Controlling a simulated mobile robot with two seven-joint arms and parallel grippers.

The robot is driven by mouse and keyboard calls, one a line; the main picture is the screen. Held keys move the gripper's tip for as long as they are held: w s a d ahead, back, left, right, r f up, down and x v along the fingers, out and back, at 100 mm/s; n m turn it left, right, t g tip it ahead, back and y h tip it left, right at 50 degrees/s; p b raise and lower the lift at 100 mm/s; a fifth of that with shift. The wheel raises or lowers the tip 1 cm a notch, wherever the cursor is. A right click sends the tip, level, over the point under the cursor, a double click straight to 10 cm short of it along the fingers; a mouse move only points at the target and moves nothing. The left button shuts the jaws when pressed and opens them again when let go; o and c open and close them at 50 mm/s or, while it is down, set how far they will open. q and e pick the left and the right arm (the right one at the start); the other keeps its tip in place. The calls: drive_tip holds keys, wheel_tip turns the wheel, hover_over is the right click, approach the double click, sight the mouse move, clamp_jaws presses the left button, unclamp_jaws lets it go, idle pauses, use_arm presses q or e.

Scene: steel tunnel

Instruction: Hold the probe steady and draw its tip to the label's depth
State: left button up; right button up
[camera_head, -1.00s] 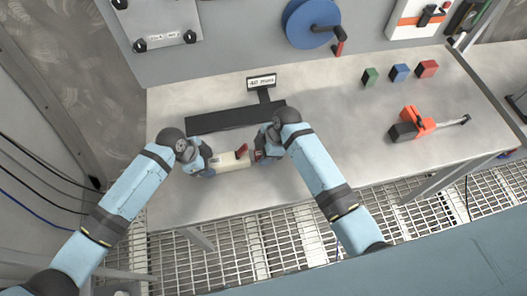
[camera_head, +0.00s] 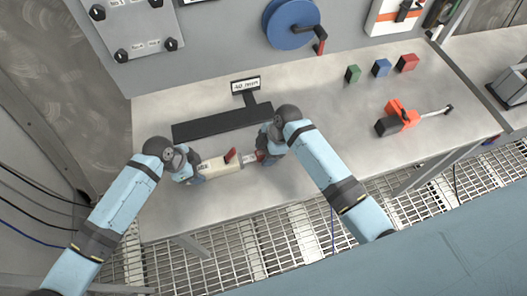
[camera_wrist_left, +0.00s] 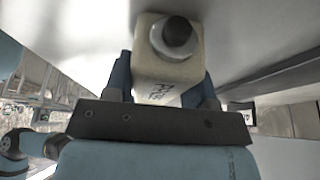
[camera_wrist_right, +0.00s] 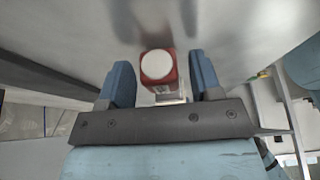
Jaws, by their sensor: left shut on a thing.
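The probe (camera_head: 220,165) has a cream body with a red lever on top. It lies lengthwise between my two grippers near the table's front edge. My left gripper (camera_head: 192,167) is shut on the body, whose dark-knobbed end (camera_wrist_left: 178,38) shows in the left wrist view. A short pale rod joins the body to a red end piece (camera_wrist_right: 160,72) with a white cap. My right gripper (camera_wrist_right: 162,85) has its fingers on either side of this piece; contact is unclear. The small white label (camera_head: 246,86) stands behind a black stand; its text is too small to read surely.
The black stand (camera_head: 215,124) lies behind the probe. Green (camera_head: 353,74), blue (camera_head: 381,68) and red (camera_head: 407,62) blocks stand at the back right. An orange-and-black tool (camera_head: 402,118) lies at the right. Bare table lies between it and my right arm.

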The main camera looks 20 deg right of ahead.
drive_tip(key=v, duration=1.2)
use_arm(q)
drive_tip(key=o, duration=1.1)
drive_tip(key=shift+r, duration=0.1)
